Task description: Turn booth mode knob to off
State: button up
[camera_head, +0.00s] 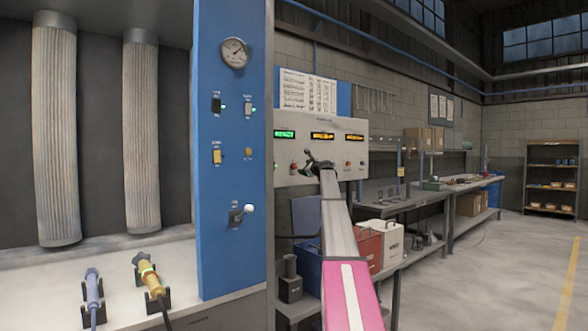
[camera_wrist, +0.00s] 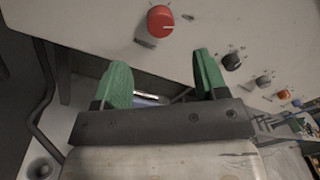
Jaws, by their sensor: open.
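A pale control panel (camera_head: 290,155) with one green and two amber displays hangs on the wall beyond the blue booth post. Its lower face fills the top of the wrist view, with a large red knob (camera_wrist: 160,19), a black knob (camera_wrist: 231,61), a grey knob (camera_wrist: 263,82) and small orange and red ones. The labels are too small to show which is the booth mode knob. My gripper (camera_wrist: 161,62) is open and empty, its green fingers apart below the red knob, touching no knob that I can see. In the head view my gripper (camera_head: 312,162) hides part of the panel.
The blue post (camera_head: 228,250) stands left of my arm, with a gauge (camera_head: 235,53), switches and a white-tipped lever (camera_head: 248,209). Below the panel are a red box (camera_head: 368,248) and a white box (camera_head: 382,240). Open floor (camera_head: 500,270) lies to the right.

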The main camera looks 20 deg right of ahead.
aim_at(295, 166)
jog(key=x, duration=0.9)
jog(key=shift+s, duration=0.1)
jog(key=c, duration=0.9)
